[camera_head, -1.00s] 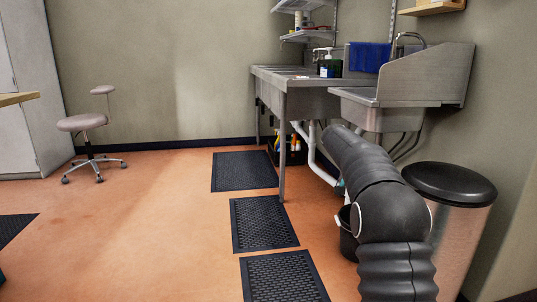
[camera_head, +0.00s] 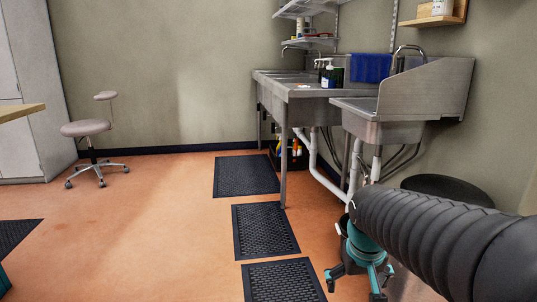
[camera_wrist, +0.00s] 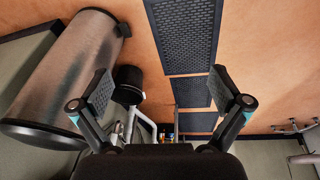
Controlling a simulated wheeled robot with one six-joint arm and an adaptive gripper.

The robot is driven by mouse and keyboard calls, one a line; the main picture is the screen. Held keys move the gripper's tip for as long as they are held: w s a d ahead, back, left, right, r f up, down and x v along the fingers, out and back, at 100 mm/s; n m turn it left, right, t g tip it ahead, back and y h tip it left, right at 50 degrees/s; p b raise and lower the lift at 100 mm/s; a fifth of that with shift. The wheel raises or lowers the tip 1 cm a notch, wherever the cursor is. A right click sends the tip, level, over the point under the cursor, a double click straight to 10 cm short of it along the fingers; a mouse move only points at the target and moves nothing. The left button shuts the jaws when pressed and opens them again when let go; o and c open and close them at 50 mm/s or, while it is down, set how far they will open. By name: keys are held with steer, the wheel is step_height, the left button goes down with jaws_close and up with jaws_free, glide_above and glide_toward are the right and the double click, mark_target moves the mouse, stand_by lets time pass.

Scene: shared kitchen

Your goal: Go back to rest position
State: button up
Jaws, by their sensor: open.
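My gripper (camera_head: 355,289) hangs at the end of my black-sleeved arm, low in the head view, in front of the sink. Its teal and black fingers are spread. In the wrist view the two fingers of my gripper (camera_wrist: 163,92) stand wide apart with nothing between them. The arm reaches in from the lower right and hides much of the trash can.
A steel trash can with a black lid (camera_head: 448,188) stands right, close to my arm; the wrist view shows its body (camera_wrist: 65,75). A black bucket (camera_wrist: 128,84) is near. The metal sink (camera_head: 375,120) stands behind. Dark mats (camera_head: 265,230) lie on open floor; a stool (camera_head: 88,130) is left.

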steer(key=s+a+r+t+p, duration=0.1)
steer(key=s+r+p, duration=0.1)
steer(key=s, duration=0.4)
steer(key=s+a+r+t+y+p, duration=0.1)
steer(key=s+r+p, duration=0.1)
steer(key=s+r, duration=0.2)
steer(key=shift+s+a+t, duration=0.25)
steer(key=shift+s+t, duration=0.15)
steer(key=shift+s, duration=1.4)
